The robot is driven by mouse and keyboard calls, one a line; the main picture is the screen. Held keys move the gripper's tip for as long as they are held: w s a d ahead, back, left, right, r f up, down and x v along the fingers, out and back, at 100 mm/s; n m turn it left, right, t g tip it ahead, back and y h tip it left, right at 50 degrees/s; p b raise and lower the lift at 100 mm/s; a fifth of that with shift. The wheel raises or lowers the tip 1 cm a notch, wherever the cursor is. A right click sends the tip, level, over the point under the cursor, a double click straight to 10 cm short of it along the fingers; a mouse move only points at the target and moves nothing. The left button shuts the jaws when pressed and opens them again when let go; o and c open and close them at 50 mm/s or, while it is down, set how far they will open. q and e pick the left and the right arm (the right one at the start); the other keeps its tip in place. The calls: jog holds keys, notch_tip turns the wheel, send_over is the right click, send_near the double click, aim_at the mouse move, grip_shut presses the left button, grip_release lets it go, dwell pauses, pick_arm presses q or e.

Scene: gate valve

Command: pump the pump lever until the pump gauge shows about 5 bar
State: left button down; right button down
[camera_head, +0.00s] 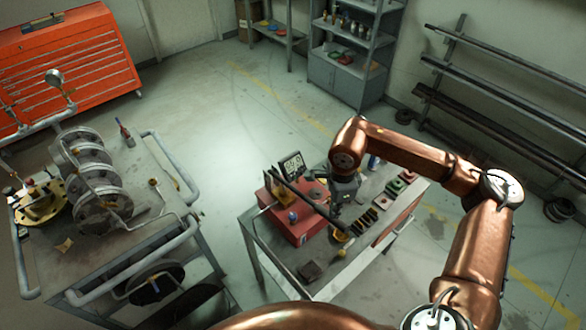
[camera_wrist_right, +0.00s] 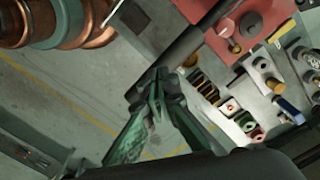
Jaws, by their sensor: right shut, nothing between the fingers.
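The red pump (camera_head: 298,222) sits on the grey cart, right of centre in the head view; part of it shows at the top of the right wrist view (camera_wrist_right: 243,22). Its dark pump lever (camera_head: 318,205) slants across the top; in the wrist view the lever (camera_wrist_right: 190,45) is a thick dark bar. The pump gauge (camera_head: 291,165) stands behind the pump as a small dark panel with a white face, too small to read. My right gripper (camera_wrist_right: 158,85) is shut and empty, its fingertips overlapping the lever's free end; contact is unclear. My left gripper is out of view.
The cart (camera_head: 258,243) also holds several small parts on its right side. A second cart with a large flanged valve assembly (camera_head: 92,180) stands at left. A red tool chest (camera_head: 68,65), shelves (camera_head: 345,78) and pipe racks line the walls. The floor between the carts is clear.

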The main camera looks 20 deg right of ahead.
dwell(0.6)
jog(key=shift+r+p, duration=1.25)
jog(key=shift+r, duration=1.3)
jog(key=shift+a, duration=0.1)
